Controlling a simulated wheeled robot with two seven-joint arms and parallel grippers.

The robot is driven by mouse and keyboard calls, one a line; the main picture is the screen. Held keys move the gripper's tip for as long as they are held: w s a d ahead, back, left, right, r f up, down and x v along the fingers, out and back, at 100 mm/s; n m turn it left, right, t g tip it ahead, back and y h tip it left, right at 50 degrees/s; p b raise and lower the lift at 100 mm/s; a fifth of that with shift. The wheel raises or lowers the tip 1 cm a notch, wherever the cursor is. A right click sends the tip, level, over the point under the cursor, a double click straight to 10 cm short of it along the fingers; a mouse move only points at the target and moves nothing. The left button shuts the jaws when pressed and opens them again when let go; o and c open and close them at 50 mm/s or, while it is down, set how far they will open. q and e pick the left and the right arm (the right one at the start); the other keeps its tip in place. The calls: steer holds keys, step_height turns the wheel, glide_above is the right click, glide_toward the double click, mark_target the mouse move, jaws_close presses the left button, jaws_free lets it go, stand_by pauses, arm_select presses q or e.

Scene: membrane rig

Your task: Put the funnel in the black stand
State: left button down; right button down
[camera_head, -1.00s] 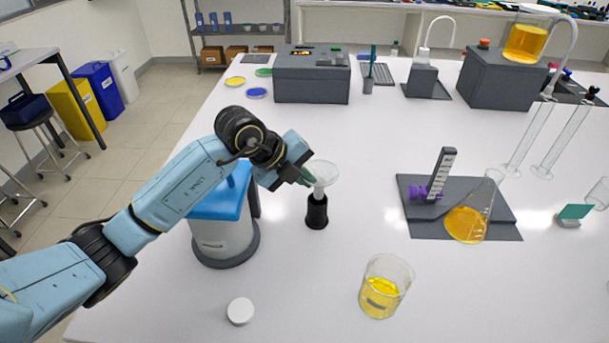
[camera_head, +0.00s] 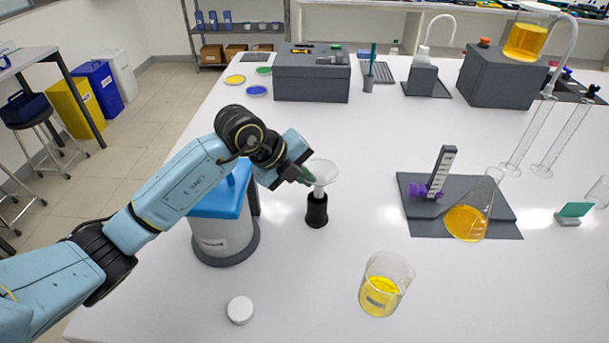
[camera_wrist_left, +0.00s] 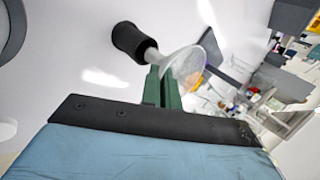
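The clear funnel (camera_head: 323,171) stands upright above the black stand (camera_head: 317,211), its narrow lower end at the stand's top. In the left wrist view the funnel (camera_wrist_left: 186,62) lines up with the black stand (camera_wrist_left: 131,41), and its stem meets the stand's opening. How deep the stem sits inside I cannot tell. My left gripper (camera_head: 308,178) is at the funnel's left side. Its green fingers (camera_wrist_left: 162,88) are close together at the funnel's neck in the wrist view and seem shut on it. My right gripper is not in view.
A blue-topped white container (camera_head: 224,222) stands close under my left arm. A beaker of yellow liquid (camera_head: 385,285) and a white cap (camera_head: 240,310) are nearer the front. A flask (camera_head: 470,215) rests on a dark plate to the right. The table between is clear.

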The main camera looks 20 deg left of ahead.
arm_select(q)
steer(key=shift+f+b, duration=1.25)
steer(key=shift+f, duration=0.8)
steer(key=c, duration=1.6)
jaws_free()
steer(key=shift+r, duration=0.1)
